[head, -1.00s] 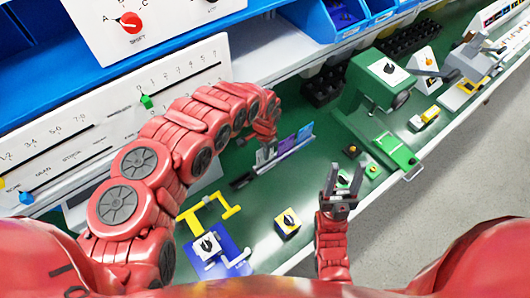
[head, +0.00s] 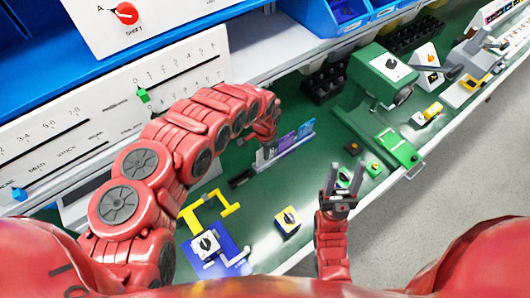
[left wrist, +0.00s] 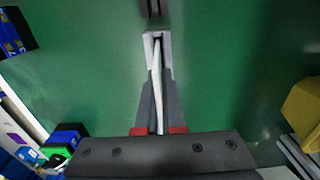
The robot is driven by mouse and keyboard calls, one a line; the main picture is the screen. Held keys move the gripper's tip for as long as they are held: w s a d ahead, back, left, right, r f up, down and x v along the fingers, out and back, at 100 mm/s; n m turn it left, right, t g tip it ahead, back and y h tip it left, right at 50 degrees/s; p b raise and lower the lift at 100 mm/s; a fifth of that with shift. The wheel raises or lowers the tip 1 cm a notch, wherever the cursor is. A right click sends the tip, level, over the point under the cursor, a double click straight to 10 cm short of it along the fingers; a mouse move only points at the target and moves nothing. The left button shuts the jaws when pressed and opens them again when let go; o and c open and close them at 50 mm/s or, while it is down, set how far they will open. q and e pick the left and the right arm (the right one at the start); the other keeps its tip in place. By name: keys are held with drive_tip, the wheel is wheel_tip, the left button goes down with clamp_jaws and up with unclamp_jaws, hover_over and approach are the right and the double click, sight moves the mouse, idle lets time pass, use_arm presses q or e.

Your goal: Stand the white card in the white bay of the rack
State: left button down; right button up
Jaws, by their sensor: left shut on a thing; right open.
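In the head view the rack (head: 285,152) is a narrow row on the green bench, with a purple card (head: 287,141) and a blue-violet card (head: 305,130) standing at its right. My left gripper (head: 266,148) is at the left part of the rack, largely hidden by its arm. In the left wrist view its fingers (left wrist: 157,105) are shut on the thin white card (left wrist: 158,85), seen edge-on. The card's far end meets a pale U-shaped piece (left wrist: 148,42); whether it is seated there I cannot tell. My right gripper (head: 341,185) is open and empty.
A yellow bracket (head: 229,197) and a blue plate with a rotary switch (head: 207,243) lie in front left. A green machine (head: 378,75) stands right of the rack. A white slider panel (head: 180,75) is behind my left arm.

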use_arm(q)
drive_tip(key=shift+f+b, duration=0.5)
drive_tip(key=shift+f, duration=0.2)
drive_tip(key=c, duration=1)
unclamp_jaws()
drive_tip(key=shift+o, duration=0.2)
drive_tip(key=shift+r, duration=0.1)
wheel_tip(320, 180, up, 8)
drive_tip(key=shift+w+r+b, duration=0.1)
drive_tip(key=shift+r+b, duration=0.1)
drive_tip(key=shift+b, duration=0.4)
wheel_tip(320, 180, up, 9)
drive_tip(key=p, duration=0.6)
drive_tip(key=shift+f, duration=0.1)
